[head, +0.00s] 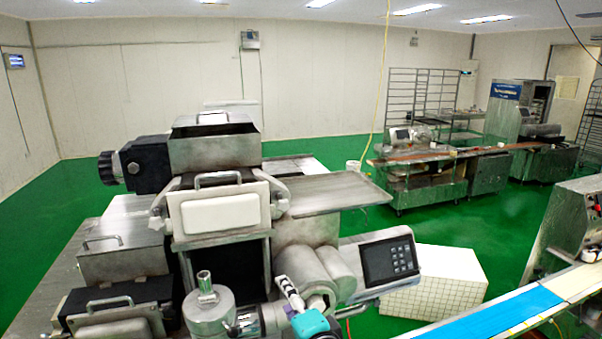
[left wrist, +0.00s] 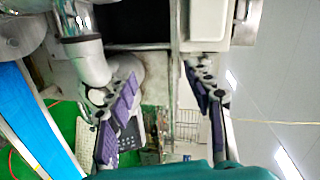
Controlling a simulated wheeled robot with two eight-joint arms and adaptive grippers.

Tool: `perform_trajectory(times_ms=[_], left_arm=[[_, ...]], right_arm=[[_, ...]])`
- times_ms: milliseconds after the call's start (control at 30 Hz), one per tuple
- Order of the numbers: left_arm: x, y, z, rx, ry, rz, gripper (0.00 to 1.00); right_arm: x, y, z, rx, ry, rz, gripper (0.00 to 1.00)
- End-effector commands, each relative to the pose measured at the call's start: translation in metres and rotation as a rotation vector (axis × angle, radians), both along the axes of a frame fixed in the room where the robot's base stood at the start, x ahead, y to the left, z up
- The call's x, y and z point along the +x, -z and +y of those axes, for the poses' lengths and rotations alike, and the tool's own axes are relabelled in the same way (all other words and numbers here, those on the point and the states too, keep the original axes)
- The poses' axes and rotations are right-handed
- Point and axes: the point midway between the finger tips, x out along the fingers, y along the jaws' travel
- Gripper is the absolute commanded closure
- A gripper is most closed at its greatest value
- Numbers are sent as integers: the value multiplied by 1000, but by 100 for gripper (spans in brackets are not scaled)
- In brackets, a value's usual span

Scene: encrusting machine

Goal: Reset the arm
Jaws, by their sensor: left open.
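My left gripper (head: 292,296) shows at the bottom middle of the head view, with a teal body and a black-and-white finger. It is in front of the encrusting machine (head: 218,246), a large grey steel machine with a hopper on top. In the left wrist view, the two fingers of my left gripper (left wrist: 160,82) stand apart with purple pads facing inward. Nothing is held between them. Part of the machine lies beyond the fingers. My right gripper is not in either view.
A control panel (head: 390,259) on the machine is close right of my left gripper. A blue conveyor belt (head: 505,312) runs at the lower right. A white gridded block (head: 435,282) stands on the green floor. Work tables (head: 430,180) and a rack stand farther back.

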Motion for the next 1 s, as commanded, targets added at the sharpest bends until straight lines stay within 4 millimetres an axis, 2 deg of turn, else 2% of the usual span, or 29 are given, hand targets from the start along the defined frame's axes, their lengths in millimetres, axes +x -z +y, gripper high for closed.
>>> perform_trajectory(times_ms=[33,167,267,367,433,500,600,700,800,1000], left_arm=[[-2,18,13,-25,-19,24,48],[-9,61,46,-115,-69,97,48],[-21,106,76,-215,-120,167,48],[-44,170,112,-369,-191,248,48],[-65,221,133,-511,-250,305,48],[-90,270,149,-669,-308,348,48],[-119,327,158,-890,-377,378,48],[-139,365,158,-1075,-425,381,48],[-150,385,156,-1204,-452,370,48],[-155,393,152,-1298,-465,359,48]], right_arm=[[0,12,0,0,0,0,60],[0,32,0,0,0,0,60],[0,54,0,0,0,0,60],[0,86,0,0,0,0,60],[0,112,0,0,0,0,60],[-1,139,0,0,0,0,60],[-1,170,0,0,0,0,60],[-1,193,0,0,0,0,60],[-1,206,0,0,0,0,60],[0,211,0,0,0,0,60]])
